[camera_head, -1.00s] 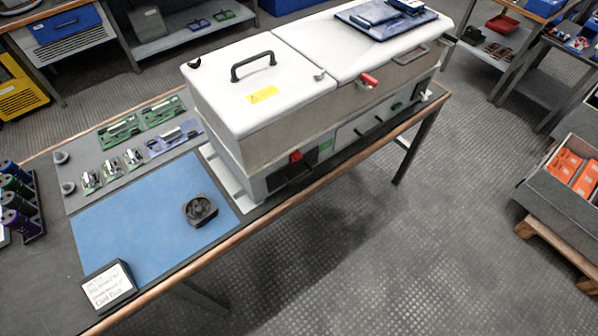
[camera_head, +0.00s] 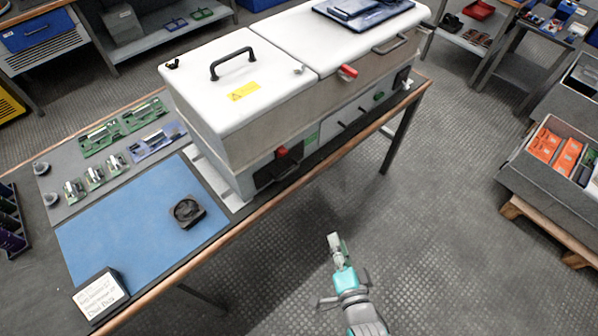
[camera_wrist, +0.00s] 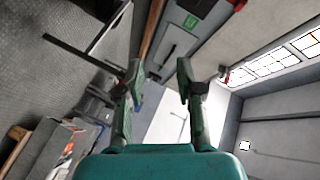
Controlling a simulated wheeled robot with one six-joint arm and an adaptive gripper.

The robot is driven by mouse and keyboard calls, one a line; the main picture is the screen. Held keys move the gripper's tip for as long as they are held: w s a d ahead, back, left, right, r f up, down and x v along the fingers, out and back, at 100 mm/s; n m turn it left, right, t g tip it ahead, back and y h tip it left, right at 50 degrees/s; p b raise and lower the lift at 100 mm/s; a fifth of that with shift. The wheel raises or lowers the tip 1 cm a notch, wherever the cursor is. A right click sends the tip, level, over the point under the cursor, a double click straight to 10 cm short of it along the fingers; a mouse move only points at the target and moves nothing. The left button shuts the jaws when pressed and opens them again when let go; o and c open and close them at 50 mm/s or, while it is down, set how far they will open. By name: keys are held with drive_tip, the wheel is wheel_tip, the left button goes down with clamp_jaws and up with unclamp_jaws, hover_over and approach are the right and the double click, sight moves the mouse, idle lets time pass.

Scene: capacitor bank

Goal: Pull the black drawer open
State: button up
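The black drawer front (camera_head: 268,175) is a dark panel low on the near side of the white-topped machine, below a red latch (camera_head: 281,151). A dark handle bar runs along it, and it looks shut. My gripper (camera_head: 334,240) is in front of the bench, over the open floor, to the right of and apart from the drawer. In the wrist view my gripper (camera_wrist: 158,72) is open, with its two green fingers apart and nothing between them. A green label (camera_wrist: 190,21) on the machine's front shows beyond the fingers; I cannot clearly make out the drawer there.
The bench (camera_head: 225,239) has a wooden front edge below the drawer. A black fan (camera_head: 187,213) lies on the blue mat (camera_head: 115,225), with a sign (camera_head: 100,296) at its corner. A grey crate (camera_head: 550,190) with orange boxes stands at right. The floor between is clear.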

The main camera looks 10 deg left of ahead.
sight(289, 172)
drive_tip(key=w+a+m, duration=0.1)
drive_tip(key=w+a, duration=0.4)
drive_tip(key=w, duration=0.1)
drive_tip(key=w+a+m+y, duration=0.1)
drive_tip(key=w+a, duration=0.5)
drive_tip(key=w+a+y, duration=0.1)
drive_tip(key=w+a, duration=0.4)
drive_tip(key=w, duration=0.1)
drive_tip(key=shift+w+a+r+m+g, duration=0.2)
drive_tip(key=shift+w+r+m+g, duration=0.1)
drive_tip(key=shift+r+m+g, duration=0.1)
clamp_jaws()
